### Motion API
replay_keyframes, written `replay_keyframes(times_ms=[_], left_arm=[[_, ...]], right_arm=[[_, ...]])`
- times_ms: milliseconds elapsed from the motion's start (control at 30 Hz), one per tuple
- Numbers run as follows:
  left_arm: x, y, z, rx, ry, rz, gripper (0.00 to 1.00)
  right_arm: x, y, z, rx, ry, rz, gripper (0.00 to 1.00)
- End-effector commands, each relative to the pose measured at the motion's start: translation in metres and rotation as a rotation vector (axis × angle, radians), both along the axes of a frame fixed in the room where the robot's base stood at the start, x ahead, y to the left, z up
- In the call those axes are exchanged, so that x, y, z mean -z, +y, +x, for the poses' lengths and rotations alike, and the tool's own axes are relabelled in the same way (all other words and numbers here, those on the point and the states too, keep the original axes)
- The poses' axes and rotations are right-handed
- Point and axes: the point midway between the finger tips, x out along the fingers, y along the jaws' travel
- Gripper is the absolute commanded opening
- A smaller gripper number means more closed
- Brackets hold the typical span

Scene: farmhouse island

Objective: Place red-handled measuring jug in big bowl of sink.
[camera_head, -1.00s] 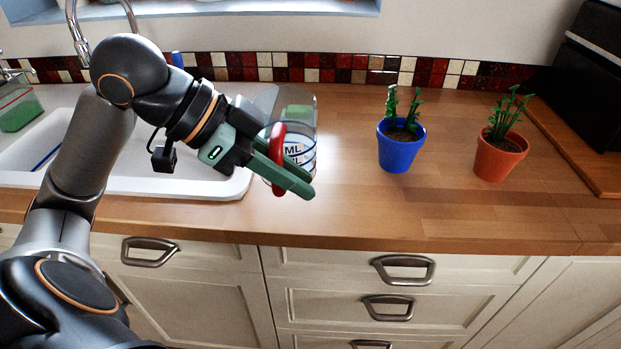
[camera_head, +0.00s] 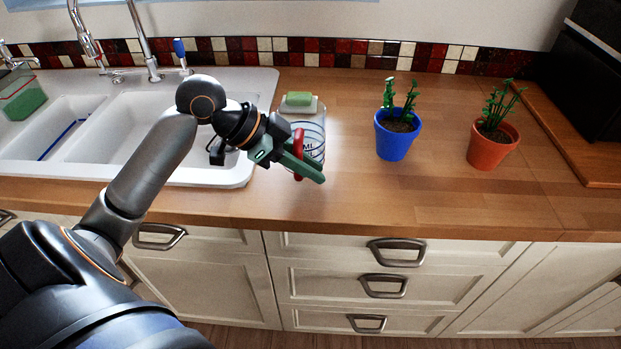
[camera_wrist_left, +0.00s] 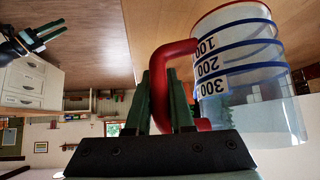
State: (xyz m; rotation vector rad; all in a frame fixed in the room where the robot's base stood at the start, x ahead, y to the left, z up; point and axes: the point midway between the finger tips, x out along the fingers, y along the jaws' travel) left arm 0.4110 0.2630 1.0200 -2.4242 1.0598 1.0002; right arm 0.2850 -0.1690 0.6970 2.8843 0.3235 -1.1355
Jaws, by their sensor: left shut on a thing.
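The clear measuring jug (camera_head: 314,142) has blue rings and a red handle (camera_head: 298,150). It is upright at the counter, right of the sink; whether its base touches the wood I cannot tell. My left gripper (camera_head: 307,172) is shut on the red handle. In the left wrist view the jug (camera_wrist_left: 245,75) appears upside down, with its handle (camera_wrist_left: 160,85) between the green fingers. The white sink's big bowl (camera_head: 120,135) lies left of the jug, partly hidden by my left arm. My right gripper (camera_wrist_left: 40,38) shows in the left wrist view, its fingers apart and empty.
A green soap bar (camera_head: 299,99) on a dish stands behind the jug. A blue plant pot (camera_head: 396,143) and a terracotta pot (camera_head: 491,152) stand to the right. The faucet (camera_head: 140,40) rises behind the sink. The small bowl (camera_head: 52,115) holds a blue-edged thing.

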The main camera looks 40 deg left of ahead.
Motion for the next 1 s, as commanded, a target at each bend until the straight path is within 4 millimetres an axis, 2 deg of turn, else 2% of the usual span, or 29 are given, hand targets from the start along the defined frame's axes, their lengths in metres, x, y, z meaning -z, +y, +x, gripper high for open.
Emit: replay_keyframes(times_ms=[100,200,633,667,900,1000], left_arm=[[0.02,0.0,0.002,-0.001,0.003,-0.006,0.0],[0.031,0.001,0.003,-0.001,0.001,-0.004,0.0],[0.037,0.001,0.002,0.0,0.0,0.0,0.0],[0.037,0.001,0.002,-0.001,0.001,0.0,0.23],[0.037,0.001,0.002,-0.001,0.001,0.0,0.5],[0.037,0.001,0.002,-0.001,0.001,0.0,0.51]], right_arm=[[0.002,0.001,0.001,-0.001,-0.002,0.001,0.5],[0.002,0.001,0.001,-0.001,-0.003,0.001,0.5],[0.003,0.001,0.002,-0.001,-0.004,0.002,0.5],[0.003,0.001,0.002,-0.001,-0.004,0.002,0.5],[0.002,0.001,0.002,-0.001,-0.005,0.002,0.5],[0.002,0.001,0.002,-0.001,-0.005,0.002,0.5]])
